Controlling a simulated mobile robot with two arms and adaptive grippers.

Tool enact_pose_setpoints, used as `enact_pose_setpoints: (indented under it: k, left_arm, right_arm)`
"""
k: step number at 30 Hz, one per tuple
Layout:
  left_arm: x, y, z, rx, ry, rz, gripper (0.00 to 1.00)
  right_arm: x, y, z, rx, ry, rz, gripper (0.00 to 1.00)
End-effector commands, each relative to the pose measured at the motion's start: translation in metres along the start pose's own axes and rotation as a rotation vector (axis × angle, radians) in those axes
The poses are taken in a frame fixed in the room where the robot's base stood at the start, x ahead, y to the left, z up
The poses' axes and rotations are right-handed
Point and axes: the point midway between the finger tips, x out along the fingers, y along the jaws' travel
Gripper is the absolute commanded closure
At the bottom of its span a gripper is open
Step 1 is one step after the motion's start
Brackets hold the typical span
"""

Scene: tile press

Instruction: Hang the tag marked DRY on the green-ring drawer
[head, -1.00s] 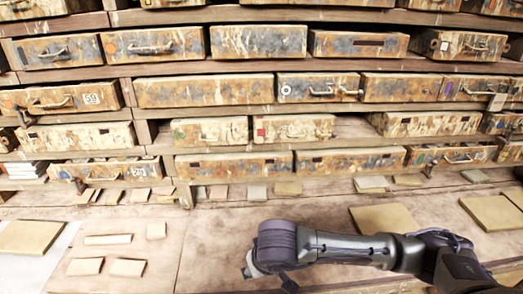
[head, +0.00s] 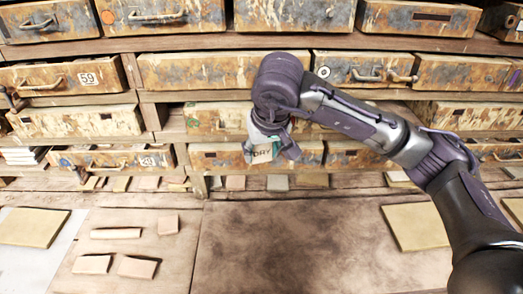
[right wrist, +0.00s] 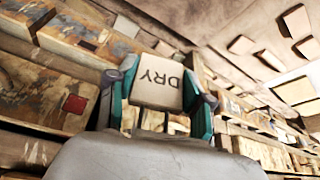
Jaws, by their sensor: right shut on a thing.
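My right gripper (head: 270,146) is shut on a pale tag marked DRY (right wrist: 157,82), held between its two teal-edged fingers. The tag also shows partly in the head view (head: 261,155), in front of the lower drawers. A drawer with a small green mark (head: 210,122) is just left of the gripper, partly covered by it. Another drawer with a greenish mark (head: 110,158) is at the lower left. I cannot tell which mark is a ring. In the right wrist view a drawer with a red square (right wrist: 72,105) is left of the fingers. My left gripper is not in view.
Several worn drawers with handles fill the shelves, including one numbered 59 (head: 60,78) and one with a white ring (head: 360,68). Small tiles (head: 117,233) and larger slabs (head: 415,227) lie on the bench (head: 300,250). The middle of the bench is clear.

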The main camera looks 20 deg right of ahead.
Motion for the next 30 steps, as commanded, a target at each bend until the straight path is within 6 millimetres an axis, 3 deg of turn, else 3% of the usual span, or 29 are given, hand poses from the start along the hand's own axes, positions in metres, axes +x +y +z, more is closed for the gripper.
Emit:
enact_pose_setpoints:
  k: [14, 30]
  left_arm:
    - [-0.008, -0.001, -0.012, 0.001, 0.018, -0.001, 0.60]
    - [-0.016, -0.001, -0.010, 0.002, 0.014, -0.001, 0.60]
  right_arm:
    - [0.013, 0.007, -0.025, 0.000, -0.001, 0.000, 0.73]
    - [0.028, 0.016, -0.052, 0.000, 0.000, -0.001, 0.73]
